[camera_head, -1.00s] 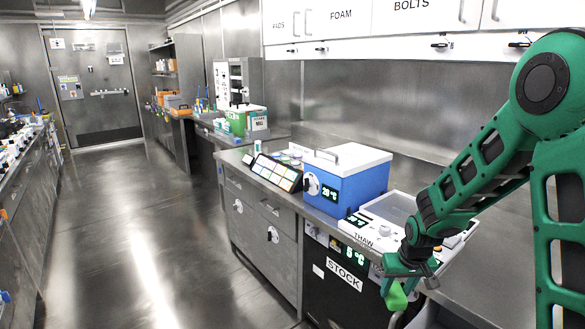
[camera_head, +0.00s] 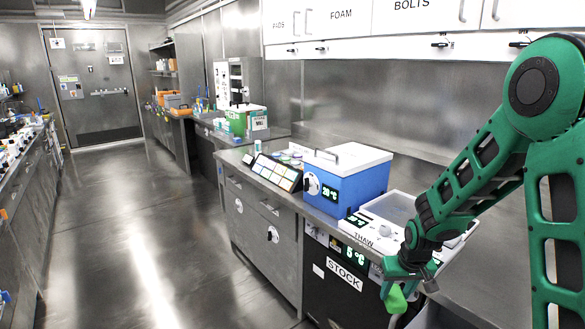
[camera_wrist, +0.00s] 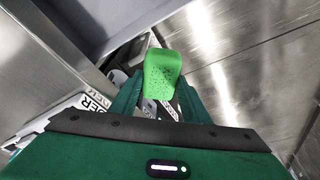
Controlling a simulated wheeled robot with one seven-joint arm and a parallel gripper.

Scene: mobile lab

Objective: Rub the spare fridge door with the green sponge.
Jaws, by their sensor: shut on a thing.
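My gripper (camera_head: 402,279) is shut on the green sponge (camera_head: 396,300), which hangs below the fingers in front of the right-hand bench. In the wrist view the sponge (camera_wrist: 162,74) sticks out beyond my fingers, its pitted face visible. I cannot tell from these frames whether it touches a surface. A dark fridge front (camera_head: 340,295) labelled STOCK, with a green 5 °C display, is under the bench just left of my gripper. No label reading SPARE is legible; the front beside and behind my gripper is largely hidden by my arm.
A blue box (camera_head: 350,188) with a white lid and a THAW unit (camera_head: 388,212) stand on the bench above. Grey drawers (camera_head: 262,235) are to the left. Partly hidden lettered labels (camera_wrist: 94,102) show in the wrist view. The aisle floor (camera_head: 165,240) is clear.

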